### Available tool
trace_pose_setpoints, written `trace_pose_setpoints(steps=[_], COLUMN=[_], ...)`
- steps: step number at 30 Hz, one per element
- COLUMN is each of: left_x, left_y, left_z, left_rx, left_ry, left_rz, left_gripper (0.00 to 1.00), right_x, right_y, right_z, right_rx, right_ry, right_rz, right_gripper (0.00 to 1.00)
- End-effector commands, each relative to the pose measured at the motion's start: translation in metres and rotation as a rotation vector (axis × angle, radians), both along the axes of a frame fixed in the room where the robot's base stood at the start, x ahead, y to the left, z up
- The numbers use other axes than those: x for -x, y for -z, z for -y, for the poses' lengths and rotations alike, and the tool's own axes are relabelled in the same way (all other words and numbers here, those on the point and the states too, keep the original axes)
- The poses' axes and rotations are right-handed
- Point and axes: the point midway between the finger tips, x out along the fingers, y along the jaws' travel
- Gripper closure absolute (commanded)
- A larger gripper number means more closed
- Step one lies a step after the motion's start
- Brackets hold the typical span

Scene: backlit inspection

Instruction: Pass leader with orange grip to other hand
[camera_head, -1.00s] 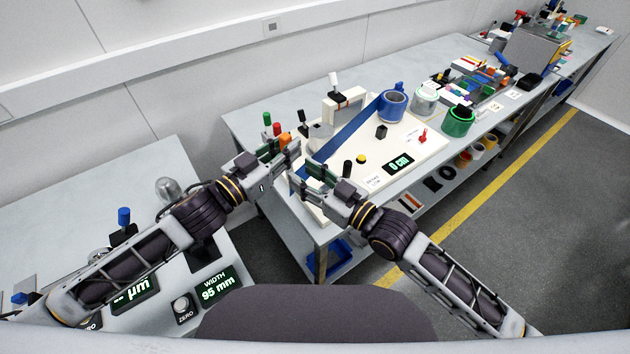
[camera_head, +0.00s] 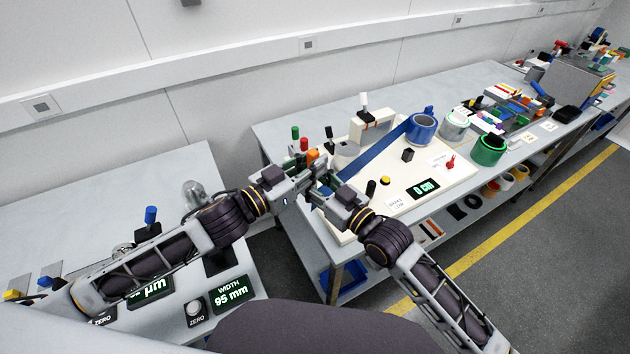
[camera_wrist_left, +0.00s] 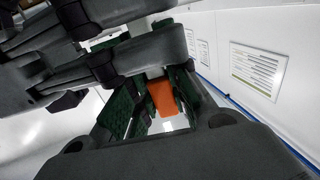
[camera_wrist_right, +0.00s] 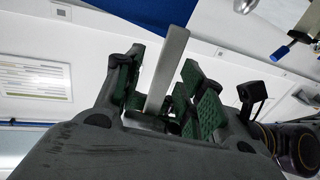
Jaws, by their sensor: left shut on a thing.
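My left gripper (camera_head: 316,170) is shut on the leader with the orange grip. In the left wrist view the orange grip (camera_wrist_left: 163,97) shows between the green finger pads. My right gripper (camera_head: 318,188) is just beside the left one, over the near left part of the bench. In the right wrist view a flat grey bar (camera_wrist_right: 167,68), apparently part of the leader, stands between the right gripper's fingers (camera_wrist_right: 168,92). A gap shows between the bar and the right-hand pads, so this gripper looks open around it. In the head view the leader is mostly hidden by the grippers.
Green (camera_head: 295,132) and red (camera_head: 304,144) handles stand close behind the grippers. A white board (camera_head: 455,182) carries a blue tape roll (camera_head: 422,127) and a display (camera_head: 423,188). A green roll (camera_head: 489,149) lies to the right. A second bench (camera_head: 100,190) is at left.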

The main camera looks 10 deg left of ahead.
Motion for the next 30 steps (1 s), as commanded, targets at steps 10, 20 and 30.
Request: trace_pose_setpoints(steps=[10,20,30], left_x=[0.0000,0.0000,0.0000], left_y=[-0.0002,-0.0002,-0.0001], left_z=[0.0000,0.0000,0.0000], left_rx=[0.000,0.000,0.000], left_ry=[0.000,0.000,0.000], left_rz=[0.000,0.000,0.000], left_gripper=[1.00,0.65,0.57], right_x=[0.0001,0.0001,0.0000], right_y=[-0.0002,-0.0004,-0.0004], right_z=[0.0002,0.0003,0.0004], right_rx=[0.000,-0.001,-0.001], right_ry=[0.000,0.000,0.000], right_rz=[0.000,0.001,0.001], right_gripper=[0.85,1.00,1.00])
